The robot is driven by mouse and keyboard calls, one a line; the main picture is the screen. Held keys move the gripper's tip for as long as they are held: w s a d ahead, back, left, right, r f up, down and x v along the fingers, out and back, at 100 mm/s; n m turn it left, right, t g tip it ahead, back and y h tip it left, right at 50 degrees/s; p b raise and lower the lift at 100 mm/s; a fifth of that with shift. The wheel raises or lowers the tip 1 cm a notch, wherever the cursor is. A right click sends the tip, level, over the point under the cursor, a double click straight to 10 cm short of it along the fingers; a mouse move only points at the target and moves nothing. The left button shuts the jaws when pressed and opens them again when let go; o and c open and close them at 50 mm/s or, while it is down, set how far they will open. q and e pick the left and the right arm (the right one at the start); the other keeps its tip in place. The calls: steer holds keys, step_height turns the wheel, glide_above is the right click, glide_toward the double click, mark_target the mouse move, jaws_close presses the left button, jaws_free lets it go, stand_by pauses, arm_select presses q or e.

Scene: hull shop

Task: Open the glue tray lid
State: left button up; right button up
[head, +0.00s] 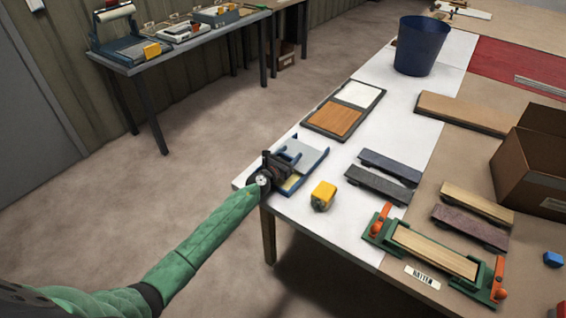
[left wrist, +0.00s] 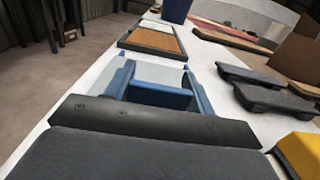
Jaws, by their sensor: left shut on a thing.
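The glue tray (head: 319,160) is a low blue tray with raised side rails at the near left end of the white-topped table. Its light grey lid (head: 301,152) lies between the rails, and a yellow strip shows at the near side. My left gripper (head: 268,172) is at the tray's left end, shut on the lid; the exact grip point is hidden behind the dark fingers. The tray also shows in the left wrist view (left wrist: 203,100), with a blue crossbar just beyond my dark gripper parts (left wrist: 155,120). My right gripper is not in view.
A yellow block (head: 323,194) stands right of the tray, with dark grey blocks (head: 376,184) beyond it. A green clamp fixture (head: 436,265) lies nearer. A framed panel board (head: 337,118), a blue bin (head: 420,47) and a cardboard box (head: 530,165) stand farther back. Floor lies open to the left.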

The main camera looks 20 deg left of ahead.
mark_target(295, 149)
arm_select(q)
steer(key=x, duration=0.2)
steer(key=shift+w+f, duration=0.1)
steer(key=shift+w, duration=0.2)
steer(key=shift+w+d, duration=0.2)
steer(key=shift+w, duration=0.1)
steer(key=shift+w+d, duration=0.1)
steer(key=shift+w, duration=0.15)
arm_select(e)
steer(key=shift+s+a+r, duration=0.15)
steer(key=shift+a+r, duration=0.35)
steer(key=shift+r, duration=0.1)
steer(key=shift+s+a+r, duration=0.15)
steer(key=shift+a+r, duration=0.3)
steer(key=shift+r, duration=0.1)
